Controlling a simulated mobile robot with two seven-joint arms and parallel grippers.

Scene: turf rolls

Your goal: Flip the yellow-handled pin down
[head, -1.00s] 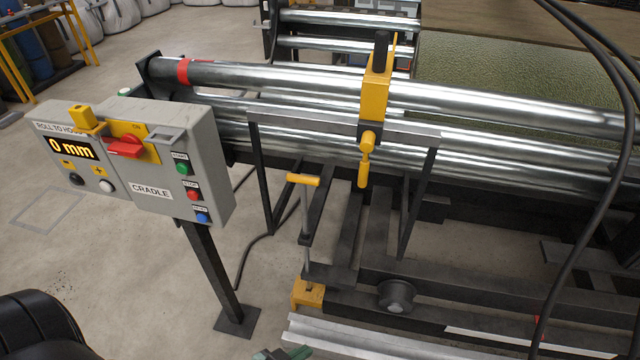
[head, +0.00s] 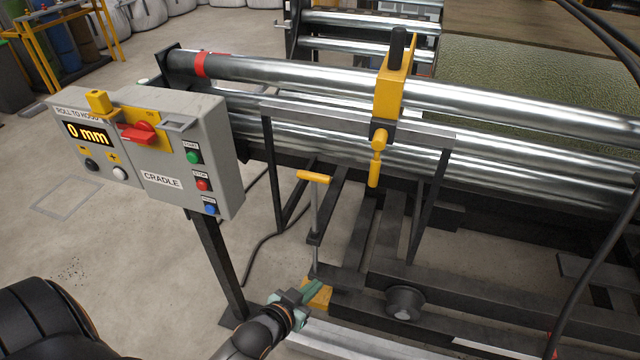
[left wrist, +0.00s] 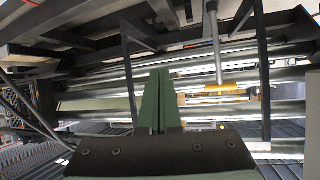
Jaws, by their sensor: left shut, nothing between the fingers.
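A pin with a yellow crossbar handle (head: 314,177) stands upright on a thin grey rod beside the cradle frame; its foot is at a yellow block (head: 322,299). In the left wrist view the yellow handle (left wrist: 224,88) shows right of my fingers, apart from them. My left gripper (head: 314,287) is shut and empty, low by the yellow block, overlapping it in the picture; I cannot tell whether they touch. Its green fingers (left wrist: 158,88) are together in the left wrist view. A second yellow handle (head: 377,165) hangs under a yellow clamp (head: 394,83). My right gripper is not in view.
A grey control box (head: 165,150) on a post stands left, reading 0 mm. Long steel rollers (head: 480,106) run across the back. A black cable (head: 600,250) hangs at the right. Floor is open at left.

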